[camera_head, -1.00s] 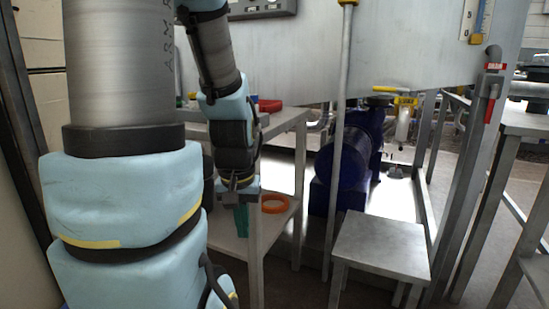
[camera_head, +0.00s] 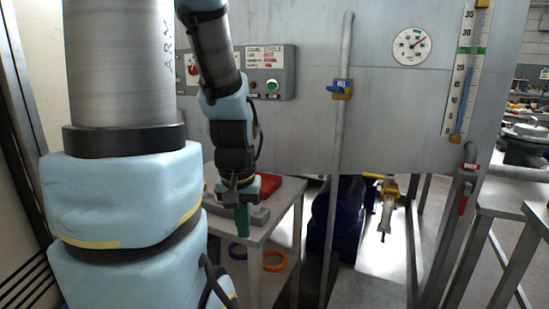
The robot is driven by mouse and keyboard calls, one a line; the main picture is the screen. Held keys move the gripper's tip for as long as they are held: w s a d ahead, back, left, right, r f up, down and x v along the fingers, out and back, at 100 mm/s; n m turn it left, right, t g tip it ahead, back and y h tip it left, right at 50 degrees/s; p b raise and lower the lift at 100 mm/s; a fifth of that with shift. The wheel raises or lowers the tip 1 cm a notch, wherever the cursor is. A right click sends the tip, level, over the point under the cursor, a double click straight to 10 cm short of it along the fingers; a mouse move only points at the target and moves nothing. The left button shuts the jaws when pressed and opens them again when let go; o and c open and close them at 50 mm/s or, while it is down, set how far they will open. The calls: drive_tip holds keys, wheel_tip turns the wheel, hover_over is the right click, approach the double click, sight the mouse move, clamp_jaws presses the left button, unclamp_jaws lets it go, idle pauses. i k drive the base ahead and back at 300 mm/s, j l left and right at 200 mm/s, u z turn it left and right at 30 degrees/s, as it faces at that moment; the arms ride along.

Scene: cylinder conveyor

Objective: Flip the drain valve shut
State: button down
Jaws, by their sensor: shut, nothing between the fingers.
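The tank (camera_head: 400,110) is a grey metal wall across the middle and right. A valve with a red lever (camera_head: 463,203) sits on a grey post at the right, below a small red label (camera_head: 470,166); the label is too small to read now. The lever hangs down, slightly tilted. A valve with a yellow handle (camera_head: 380,177) sits under the tank, above a pale spout. My gripper (camera_head: 242,222) has teal fingers pointing down, shut and empty. It is left of both valves, apart from them, in front of a small table.
A blue valve (camera_head: 340,88) sits on a vertical pipe. A control box (camera_head: 268,76) and a dial gauge (camera_head: 409,46) are on the tank. The small table (camera_head: 283,205) holds a red item (camera_head: 268,184). Another table (camera_head: 502,200) stands at the right.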

sight(468, 186)
drive_tip(key=z, duration=1.1)
